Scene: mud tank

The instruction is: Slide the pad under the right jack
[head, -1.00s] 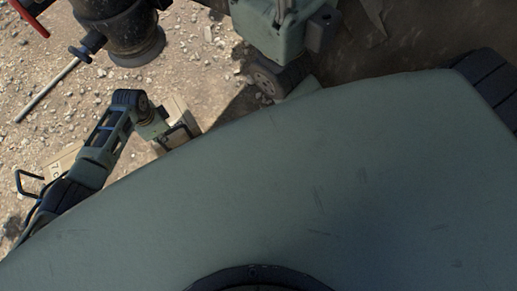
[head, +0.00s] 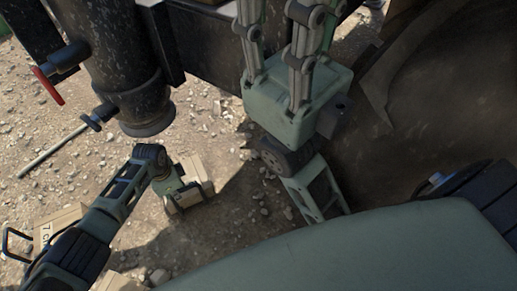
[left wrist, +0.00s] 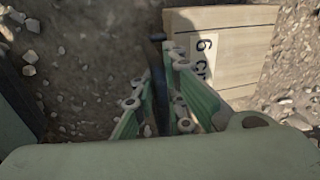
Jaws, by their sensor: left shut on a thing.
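My left gripper (head: 182,195) is low over the ground; in the left wrist view its fingers (left wrist: 160,115) are close together around a thin dark part beside a pale wooden pad. This pad (head: 204,170) is at the gripper in the head view; its label reads "6 c" in the left wrist view (left wrist: 240,45). I cannot tell whether it touches the ground. A black jack (head: 125,60) with a round foot stands above and left of the pad; the foot is apart from it. My right gripper (head: 283,25) is raised at top centre, fingers up, tips cut off.
A second wooden pad (head: 58,225) marked 7 lies at the lower left, partly behind my left arm. Another block (head: 118,283) shows at the bottom edge. A rod (head: 52,147) sticks out from the jack. Gravel between pad and jack foot looks clear.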

